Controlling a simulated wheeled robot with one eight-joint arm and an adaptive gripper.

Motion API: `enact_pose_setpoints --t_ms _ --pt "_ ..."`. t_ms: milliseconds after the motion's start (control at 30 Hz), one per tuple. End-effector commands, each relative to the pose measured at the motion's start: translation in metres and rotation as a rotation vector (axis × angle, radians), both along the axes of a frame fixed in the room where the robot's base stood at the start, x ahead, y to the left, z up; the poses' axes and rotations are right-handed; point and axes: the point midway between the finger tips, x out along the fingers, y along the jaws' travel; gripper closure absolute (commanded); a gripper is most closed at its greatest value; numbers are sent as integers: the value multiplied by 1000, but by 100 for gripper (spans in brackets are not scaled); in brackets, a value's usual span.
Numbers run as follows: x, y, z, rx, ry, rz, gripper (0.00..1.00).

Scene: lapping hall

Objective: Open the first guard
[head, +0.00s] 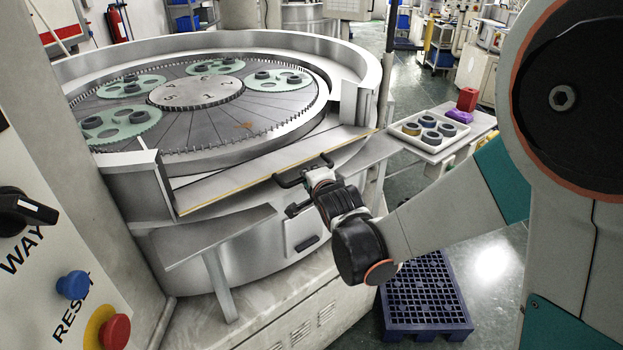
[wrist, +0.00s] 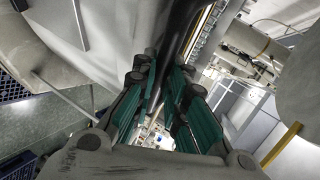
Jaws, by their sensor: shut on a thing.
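The guard (head: 235,180) is a flat metal panel with a yellowish lower edge. It lies across the front opening of the round lapping machine in the head view, with a dark bar handle (head: 287,182) along its front. My gripper (head: 316,174) is at the right part of this handle and shut on it. In the wrist view, the dark bar (wrist: 180,28) runs between the teal-padded fingers of my gripper (wrist: 170,75). The exact contact is partly hidden by the fingers.
The lapping plate (head: 240,120) with green carriers lies behind the guard. A side shelf (head: 375,155) with a tray of rings (head: 405,139) is at right. A blue pallet (head: 425,300) is on the floor. A control panel with a red button (head: 116,331) stands at left.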

Motion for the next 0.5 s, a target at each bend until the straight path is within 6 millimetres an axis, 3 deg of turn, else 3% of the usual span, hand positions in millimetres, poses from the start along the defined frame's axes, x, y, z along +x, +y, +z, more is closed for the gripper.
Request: enact_pose_setpoints --t_ms 100,367,400,500 --pt "2 1 9 2 -5 1 100" --pt "2 2 9 2 -6 1 100" --pt "2 2 9 2 -6 1 85" --pt "2 2 9 3 -5 1 67"
